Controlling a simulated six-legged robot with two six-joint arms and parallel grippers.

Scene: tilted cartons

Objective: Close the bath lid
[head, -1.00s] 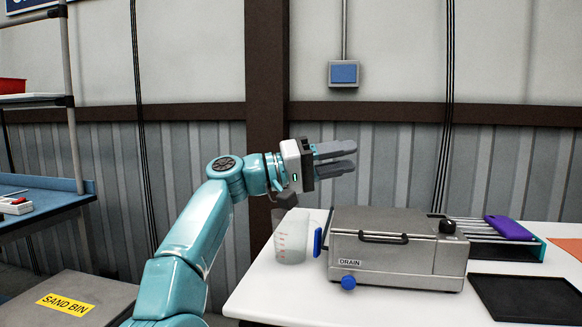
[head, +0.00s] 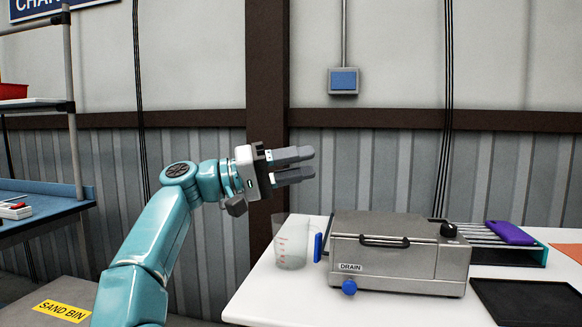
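The bath (head: 400,268) is a grey metal box on the white table, with a "DRAIN" label and a blue knob low on its front. Its lid (head: 385,226) lies flat across the top and looks shut, with a black bar handle (head: 384,241) along the front edge. My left gripper (head: 308,164) is in the air above and left of the bath, pointing right. Its grey fingers are a little apart with nothing between them, and it touches nothing. My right gripper is not in view.
A clear measuring beaker (head: 291,248) stands left of the bath, beside a blue lever (head: 318,247). Right of the bath are a rack (head: 485,235) with a purple item (head: 510,232) and a black tray (head: 525,300). A sand bin (head: 40,303) stands at lower left.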

